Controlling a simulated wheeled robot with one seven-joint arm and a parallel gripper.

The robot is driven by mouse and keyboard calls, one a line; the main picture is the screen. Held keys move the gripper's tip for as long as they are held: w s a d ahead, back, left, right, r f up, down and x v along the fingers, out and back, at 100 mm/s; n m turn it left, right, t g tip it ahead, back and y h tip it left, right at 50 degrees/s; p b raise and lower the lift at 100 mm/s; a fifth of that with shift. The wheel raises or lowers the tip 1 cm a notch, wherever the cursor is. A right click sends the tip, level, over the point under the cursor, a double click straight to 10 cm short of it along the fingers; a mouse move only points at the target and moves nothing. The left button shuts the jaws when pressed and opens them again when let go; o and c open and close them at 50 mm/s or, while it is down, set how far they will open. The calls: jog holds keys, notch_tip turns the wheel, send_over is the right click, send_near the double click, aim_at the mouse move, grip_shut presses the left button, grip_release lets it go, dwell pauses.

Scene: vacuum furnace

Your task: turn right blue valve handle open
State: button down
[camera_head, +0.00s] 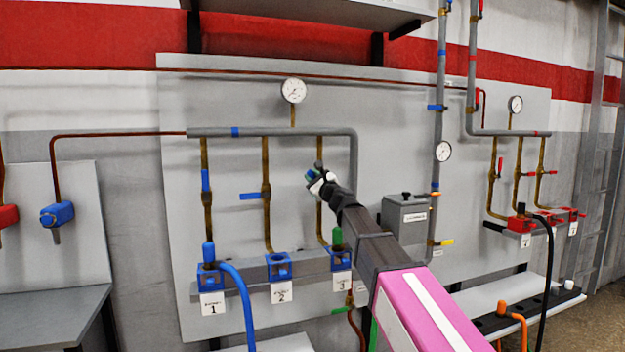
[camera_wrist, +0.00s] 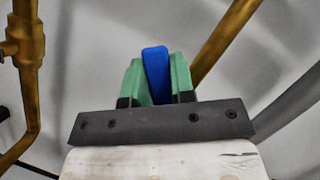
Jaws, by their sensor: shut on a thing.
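My gripper (camera_head: 313,177) is at the right of three brass pipes below the grey manifold. In the wrist view its green fingers (camera_wrist: 157,78) are shut on the right blue valve handle (camera_wrist: 155,66), whose blue tip stands up between them. In the head view my gripper and arm mostly hide this handle and its valve. The left blue valve handle (camera_head: 205,180) lies upright along its pipe. The middle blue valve handle (camera_head: 251,196) sticks out level to the left of its pipe.
Blue numbered sockets (camera_head: 279,264) sit below the pipes, with a blue hose (camera_head: 243,296) from socket 1. A grey box (camera_head: 405,214) and a vertical grey pipe (camera_head: 440,120) stand right of my arm. Brass piping (camera_wrist: 26,60) flanks my gripper in the wrist view.

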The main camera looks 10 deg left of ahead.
jog(key=shift+f, duration=0.1)
jog(key=c, duration=1)
grip_release()
jog(key=shift+o, duration=0.2)
